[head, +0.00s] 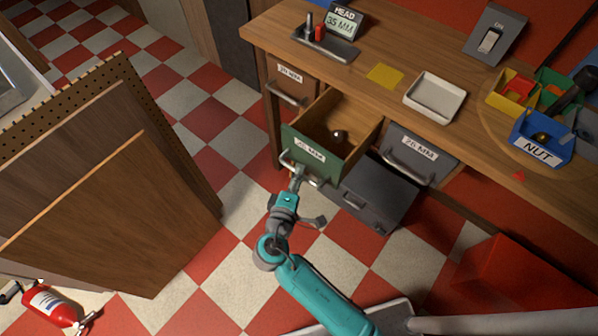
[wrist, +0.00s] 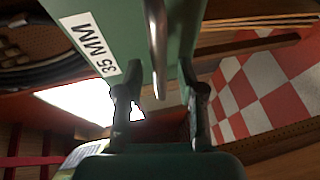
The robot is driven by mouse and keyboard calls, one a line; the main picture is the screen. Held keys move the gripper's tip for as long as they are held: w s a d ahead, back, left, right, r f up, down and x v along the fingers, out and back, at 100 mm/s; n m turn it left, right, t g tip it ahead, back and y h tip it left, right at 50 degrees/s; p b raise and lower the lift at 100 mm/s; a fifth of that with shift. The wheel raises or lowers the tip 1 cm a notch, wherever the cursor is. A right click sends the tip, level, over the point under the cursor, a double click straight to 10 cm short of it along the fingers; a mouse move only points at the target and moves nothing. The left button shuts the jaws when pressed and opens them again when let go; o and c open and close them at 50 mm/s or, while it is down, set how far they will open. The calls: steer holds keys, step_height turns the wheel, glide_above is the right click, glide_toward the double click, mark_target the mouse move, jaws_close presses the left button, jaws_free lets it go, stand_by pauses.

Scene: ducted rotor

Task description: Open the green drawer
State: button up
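The green drawer (head: 330,168), labelled 35 MM, is pulled well out from under the wooden worktop. A small metal part (head: 338,136) lies inside it. Its metal bar handle (head: 312,181) is on the front. In the wrist view the green front (wrist: 110,25) and the handle (wrist: 155,40) are close. My gripper's two dark fingers (wrist: 163,112) are apart, one on each side of the handle's line, with gaps visible. Whether either finger touches the handle is unclear.
A brown drawer (head: 292,84) is shut at left. A grey 25 MM drawer (head: 420,157) is at right, with a dark grey box (head: 372,195) below it. A pegboard with wooden panels (head: 110,200) stands left. Checkered floor is clear between.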

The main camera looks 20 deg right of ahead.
steer(key=v, duration=1)
steer(key=shift+s+a, duration=0.15)
steer(key=shift+a, duration=0.05)
steer(key=s+d+f+g+y, duration=0.3)
steer(key=s+d+f+y, duration=0.5)
steer(key=s+d, duration=0.4)
steer(key=s+d+r+m+t, duration=0.1)
steer(key=s+r+m+t, duration=0.3)
steer(key=s+r+m, duration=0.7)
steer(key=s+r, duration=0.4)
steer(key=r, duration=0.1)
steer(key=shift+s+d+r, duration=0.15)
steer(key=shift+d+r, duration=0.1)
steer(key=shift+r, duration=0.05)
